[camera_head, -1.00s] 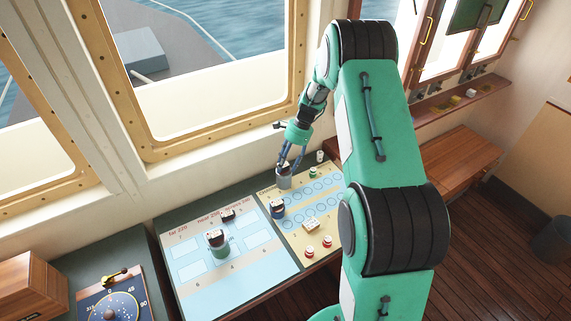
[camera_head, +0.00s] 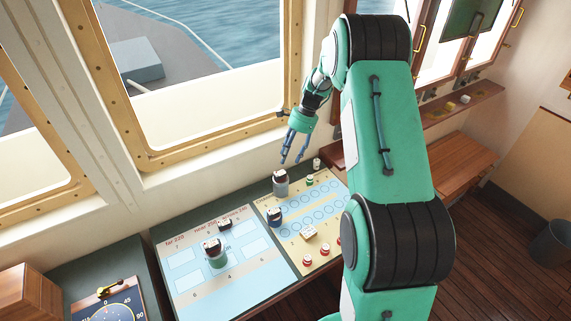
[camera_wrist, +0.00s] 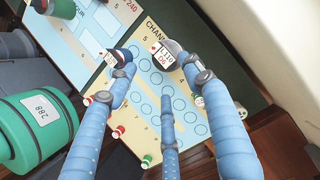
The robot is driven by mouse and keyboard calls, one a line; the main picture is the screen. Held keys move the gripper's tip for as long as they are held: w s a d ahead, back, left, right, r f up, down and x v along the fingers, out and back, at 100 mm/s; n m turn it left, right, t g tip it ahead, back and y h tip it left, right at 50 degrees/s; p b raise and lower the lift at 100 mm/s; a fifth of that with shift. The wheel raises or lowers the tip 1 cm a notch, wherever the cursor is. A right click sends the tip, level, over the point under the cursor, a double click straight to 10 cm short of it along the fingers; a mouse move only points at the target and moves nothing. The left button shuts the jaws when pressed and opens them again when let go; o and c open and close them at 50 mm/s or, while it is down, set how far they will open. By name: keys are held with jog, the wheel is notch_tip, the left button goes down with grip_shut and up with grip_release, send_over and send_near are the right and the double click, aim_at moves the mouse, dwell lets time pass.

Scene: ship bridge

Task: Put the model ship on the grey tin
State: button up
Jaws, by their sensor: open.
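The grey tin (camera_head: 281,190) stands upright at the back left of the yellow board, near the wall. A small dark, red and white piece (camera_head: 279,175), which looks like the model ship, sits on top of it; its white label (camera_wrist: 160,56) faces the wrist camera. My gripper (camera_head: 291,159) is above and slightly right of the tin, with its fingers spread and empty. In the wrist view its blue fingers (camera_wrist: 158,85) are apart, and one partly hides the grey tin (camera_wrist: 175,48).
A blue tin (camera_head: 275,221) and a green tin (camera_head: 217,261) carry similar pieces. Another dark piece (camera_head: 224,226) is on the blue board. A cream block (camera_head: 308,233) and red-and-white pegs (camera_head: 307,262) stand in front. A green-and-white peg (camera_head: 310,180) is right of the grey tin.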

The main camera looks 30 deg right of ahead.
jog(key=v, duration=0.3)
jog(key=shift+d+r, duration=0.1)
jog(key=shift+r, duration=0.1)
dwell(0.5)
jog(key=s+a+r+n+t+h, duration=0.1)
jog(key=s+a+r+n, duration=0.3)
jog(key=s+a+r, duration=0.45)
jog(key=s+a+r+n+t+h, duration=0.15)
jog(key=s+a+r+n, duration=0.35)
jog(key=a+r, duration=0.6)
jog(key=s+a+r+n+t, duration=0.1)
jog(key=s+a+r+n, duration=0.1)
jog(key=s, duration=0.6)
jog(key=s+a+r+n+t+h, duration=0.1)
jog(key=s+a+r+n, duration=0.1)
jog(key=s, duration=0.6)
jog(key=s+a+r+n+t+h, duration=0.1)
jog(key=s+a+n, duration=0.2)
jog(key=s+n, duration=0.2)
jog(key=s, duration=0.3)
jog(key=shift+s+a+r, duration=0.2)
jog(key=shift+s+r, duration=0.05)
jog(key=shift+r, duration=0.15)
